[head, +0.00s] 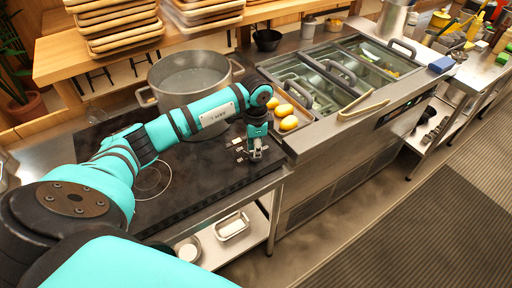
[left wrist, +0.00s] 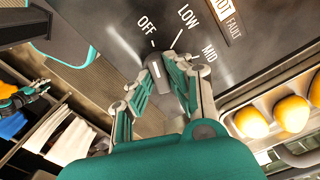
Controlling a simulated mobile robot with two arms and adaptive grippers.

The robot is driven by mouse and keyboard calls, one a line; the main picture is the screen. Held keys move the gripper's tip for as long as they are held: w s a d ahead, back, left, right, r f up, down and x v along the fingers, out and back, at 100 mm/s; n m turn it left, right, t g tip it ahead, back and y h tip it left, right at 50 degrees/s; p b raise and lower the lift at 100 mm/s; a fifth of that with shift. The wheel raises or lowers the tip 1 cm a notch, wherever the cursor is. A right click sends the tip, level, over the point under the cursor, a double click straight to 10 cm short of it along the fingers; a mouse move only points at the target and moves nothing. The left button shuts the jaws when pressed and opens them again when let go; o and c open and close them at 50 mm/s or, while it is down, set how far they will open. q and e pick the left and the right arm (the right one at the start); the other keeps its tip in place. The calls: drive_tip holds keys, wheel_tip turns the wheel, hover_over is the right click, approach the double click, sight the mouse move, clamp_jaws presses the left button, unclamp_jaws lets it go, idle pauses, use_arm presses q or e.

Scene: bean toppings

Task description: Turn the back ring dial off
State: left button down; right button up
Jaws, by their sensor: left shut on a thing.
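The cooktop (head: 190,195) is a dark slab with pale dial labels near its right end. In the left wrist view, a grey dial (left wrist: 133,67) sits among the labels OFF, LOW and MID. A short white mark shows on it, between my fingers. My left gripper (head: 255,153) reaches down at the cooktop's right end. In the left wrist view, its fingers (left wrist: 165,70) are closed around the dial and partly hide it. The mark's exact setting is hard to read. I cannot tell from the head view which ring the dial serves. My right gripper is not clearly seen.
A large pot (head: 195,72) stands behind my left arm on the cooktop. Yellow items (head: 288,122) lie in a tray just right of the gripper. Tongs (head: 363,107) lie on the counter beside lidded bins. A lower shelf (head: 250,240) holds small containers.

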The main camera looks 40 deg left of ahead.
use_arm(q)
drive_tip(key=shift+w+a+r, duration=0.1)
drive_tip(key=shift+r, duration=0.05)
drive_tip(key=c, duration=1.3)
unclamp_jaws()
wheel_tip(320, 180, up, 12)
drive_tip(key=shift+f, duration=0.1)
